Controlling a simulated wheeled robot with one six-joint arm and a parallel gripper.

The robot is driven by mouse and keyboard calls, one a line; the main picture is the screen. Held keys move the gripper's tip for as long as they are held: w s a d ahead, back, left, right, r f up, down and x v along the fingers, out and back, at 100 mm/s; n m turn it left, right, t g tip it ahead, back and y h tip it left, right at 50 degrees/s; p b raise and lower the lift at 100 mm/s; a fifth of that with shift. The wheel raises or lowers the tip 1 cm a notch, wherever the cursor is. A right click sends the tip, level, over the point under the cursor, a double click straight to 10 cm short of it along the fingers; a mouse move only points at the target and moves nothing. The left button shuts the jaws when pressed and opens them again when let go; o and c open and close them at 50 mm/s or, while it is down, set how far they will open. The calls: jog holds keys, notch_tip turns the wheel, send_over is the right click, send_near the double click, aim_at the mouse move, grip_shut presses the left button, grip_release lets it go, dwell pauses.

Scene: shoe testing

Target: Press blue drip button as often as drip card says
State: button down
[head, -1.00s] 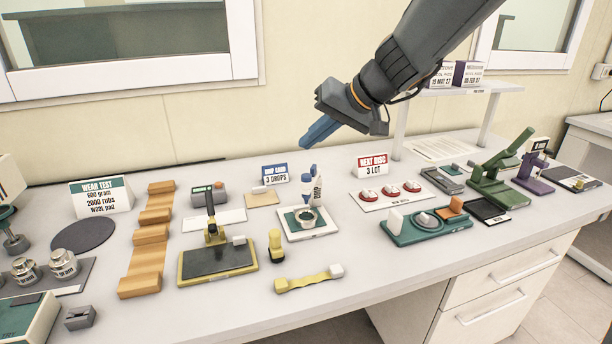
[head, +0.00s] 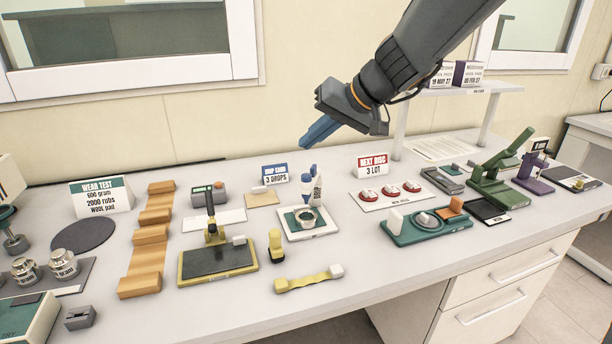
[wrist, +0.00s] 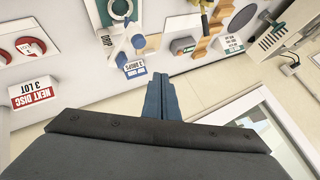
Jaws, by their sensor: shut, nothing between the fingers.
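The drip card (head: 275,174) has a blue band and reads "3 DROPS". It stands near the back of the bench and also shows in the wrist view (wrist: 135,68). In front of it is the drip stand (head: 318,233), a white base with a green pad, a small cup (head: 305,218) and a white bottle marked "DROP" with blue parts (head: 313,188). I cannot tell which blue part is the button. My gripper (head: 305,144) is shut and empty, its blue fingers in the air above and behind the stand. The fingers also show in the wrist view (wrist: 161,82).
A yellow-edged rig (head: 217,262) and wooden blocks (head: 148,237) are to the left. A yellow-handled tool (head: 308,279) lies in front. The bench front edge is mostly clear.

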dwell(0.3)
jog(key=s+d+f+g+h, duration=0.1)
jog(key=s+d+f+h, duration=0.1)
jog(key=s+d+f, duration=0.3)
jog(key=s+d+f+m+g+h, duration=0.1)
jog(key=s+d+f+g+h, duration=0.1)
jog(key=s+d+f, duration=0.3)
jog(key=s+d+f+g+h, duration=0.1)
jog(key=s+d+f+h, duration=0.2)
jog(key=s+d+f, duration=0.3)
jog(key=shift+s+f+g, duration=0.15)
jog(key=shift+s+f, duration=0.55)
jog(key=shift+s, duration=0.3)
jog(key=shift+s+f+g, duration=0.1)
jog(key=shift+s+f, duration=0.65)
jog(key=shift+s, duration=0.25)
jog(key=shift+s+f+g, duration=0.15)
jog(key=shift+s+f, duration=0.55)
jog(key=shift+s, duration=0.3)
